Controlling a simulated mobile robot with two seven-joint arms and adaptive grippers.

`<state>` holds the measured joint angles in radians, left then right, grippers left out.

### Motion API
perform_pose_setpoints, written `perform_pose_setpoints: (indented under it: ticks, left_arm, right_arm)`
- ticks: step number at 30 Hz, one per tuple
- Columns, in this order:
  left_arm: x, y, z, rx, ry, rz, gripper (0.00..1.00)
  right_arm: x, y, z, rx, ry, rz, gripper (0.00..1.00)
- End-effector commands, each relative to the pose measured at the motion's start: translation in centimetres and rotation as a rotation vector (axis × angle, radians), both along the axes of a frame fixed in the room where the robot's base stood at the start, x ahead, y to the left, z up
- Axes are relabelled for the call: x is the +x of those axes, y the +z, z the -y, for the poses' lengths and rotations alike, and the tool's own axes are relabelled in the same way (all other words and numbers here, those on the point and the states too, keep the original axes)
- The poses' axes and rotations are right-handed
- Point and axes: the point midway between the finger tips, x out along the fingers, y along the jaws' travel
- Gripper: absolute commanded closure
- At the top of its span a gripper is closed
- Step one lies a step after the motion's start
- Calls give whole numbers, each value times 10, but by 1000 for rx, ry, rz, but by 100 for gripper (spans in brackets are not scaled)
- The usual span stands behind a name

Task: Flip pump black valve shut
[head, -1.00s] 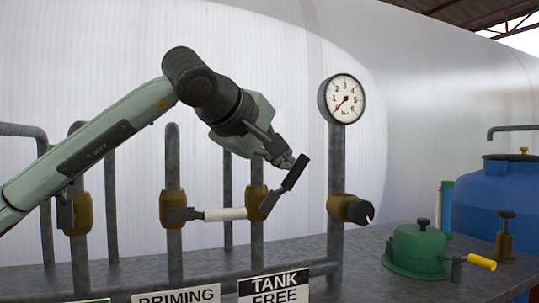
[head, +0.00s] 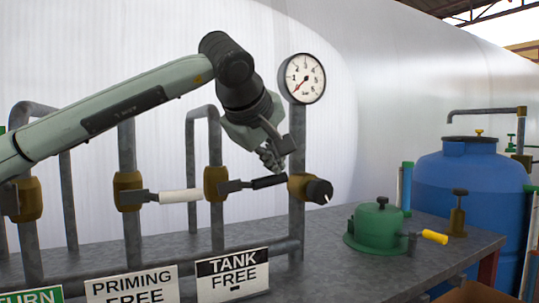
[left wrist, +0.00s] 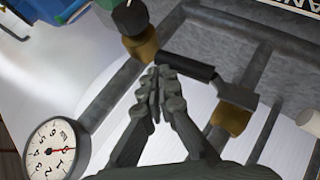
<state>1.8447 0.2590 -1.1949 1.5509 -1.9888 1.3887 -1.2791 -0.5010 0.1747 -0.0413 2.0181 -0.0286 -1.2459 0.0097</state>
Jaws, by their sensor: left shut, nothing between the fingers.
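The black-handled valve has a brass body (head: 214,184) on an upright pipe, above the "TANK FREE" sign (head: 232,272). Its black handle (head: 268,182) points right, across the pipe and nearly level. My left gripper (head: 270,164) is shut and empty, just above the handle in the head view. In the left wrist view, the shut fingertips (left wrist: 156,76) are beside the end of the black handle (left wrist: 187,67); I cannot tell whether they touch it. The brass body (left wrist: 230,119) is to the right there. My right gripper is not in view.
A white-handled valve (head: 180,196) is to the left, also with its handle level. A round gauge (head: 301,78) and a black-knobbed valve (head: 319,191) are on the pipe to the right. A green pump (head: 380,228) with a yellow handle and a blue tank (head: 465,190) stand farther right.

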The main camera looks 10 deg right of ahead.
Motion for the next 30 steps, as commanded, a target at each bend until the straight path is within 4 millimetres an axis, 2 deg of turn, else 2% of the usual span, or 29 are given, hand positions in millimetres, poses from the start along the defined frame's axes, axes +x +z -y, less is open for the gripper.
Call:
perform_pose_setpoints:
  ticks: [13, 26, 30]
  left_arm:
    - [2, -11, 3, -2, 1, 0, 100]
    - [2, -10, 2, -3, 0, 0, 100]
    - [0, -1, 1, -3, 0, 1, 100]
  right_arm:
    - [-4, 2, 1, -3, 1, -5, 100]
    - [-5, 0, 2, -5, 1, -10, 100]
    - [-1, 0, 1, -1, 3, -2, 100]
